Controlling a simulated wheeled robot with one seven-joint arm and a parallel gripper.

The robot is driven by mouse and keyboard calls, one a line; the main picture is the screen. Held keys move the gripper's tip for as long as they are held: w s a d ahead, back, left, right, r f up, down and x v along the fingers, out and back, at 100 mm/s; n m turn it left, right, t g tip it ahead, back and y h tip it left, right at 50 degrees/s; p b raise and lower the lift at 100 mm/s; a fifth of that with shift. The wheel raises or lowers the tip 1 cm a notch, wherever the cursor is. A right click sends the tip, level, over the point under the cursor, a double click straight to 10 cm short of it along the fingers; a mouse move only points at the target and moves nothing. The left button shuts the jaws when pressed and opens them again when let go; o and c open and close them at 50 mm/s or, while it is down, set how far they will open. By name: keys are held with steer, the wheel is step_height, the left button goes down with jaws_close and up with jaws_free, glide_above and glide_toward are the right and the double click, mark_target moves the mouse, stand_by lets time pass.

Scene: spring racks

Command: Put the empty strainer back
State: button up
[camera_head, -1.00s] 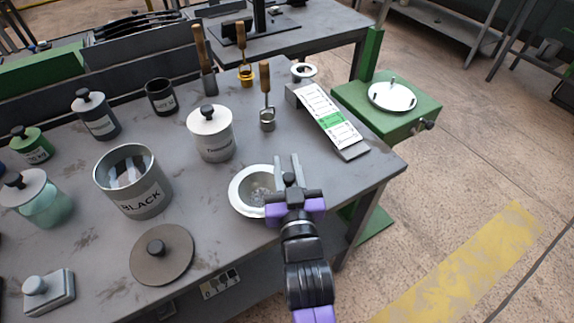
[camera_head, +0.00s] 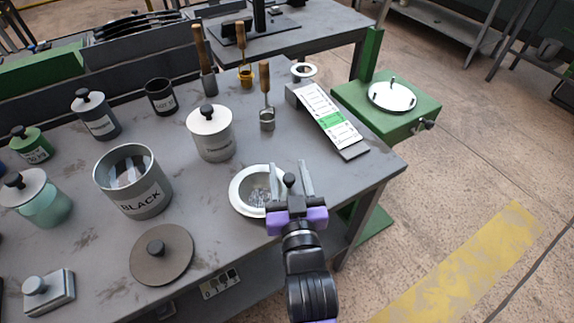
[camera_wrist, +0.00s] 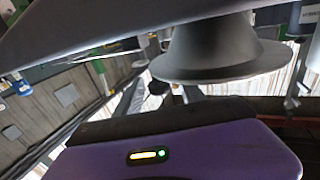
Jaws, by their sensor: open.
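A white wide-rimmed bowl (camera_head: 240,203) stands near the table's front right edge, with a grey, speckled inside. I cannot tell whether it is the strainer. My gripper (camera_head: 289,178) is open beside the bowl's right rim. A dark round knob (camera_head: 290,180) shows between its fingers; what it belongs to is unclear. In the wrist view, a grey flared shape with a wide rim (camera_wrist: 215,62) is close beyond my gripper. A wooden-handled tool with a small metal cup (camera_head: 267,118) and a yellow wooden-handled tool (camera_head: 246,74) stand farther back.
A lidded white canister (camera_head: 212,135) and a grey pot marked BLACK (camera_head: 140,195) stand left of the bowl. A round lid (camera_head: 162,255) lies in front. A sloped scale board (camera_head: 327,120) and a small white ring (camera_head: 304,71) are behind. Bare table separates bowl and board.

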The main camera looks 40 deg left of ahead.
steer(key=v, duration=1)
steer(key=s+d+f+m+t+h, duration=0.1)
steer(key=s+d+f+m+h, duration=0.15)
steer(key=d, duration=0.75)
steer(key=s+d+f+m+t+h, duration=0.1)
steer(key=s+d+f+h, duration=0.25)
steer(key=d, duration=0.75)
steer(key=s+d+r+m+h, duration=0.2)
steer(key=s+d+h, duration=0.1)
steer(key=s+d, duration=0.5)
steer(key=s+d+r+m+h, duration=0.1)
steer(key=s+d+m+h, duration=0.2)
steer(key=s+d, duration=0.4)
steer(key=shift+s+d+r+h, duration=0.4)
steer(key=shift+d, duration=0.35)
steer(key=shift+m, duration=0.25)
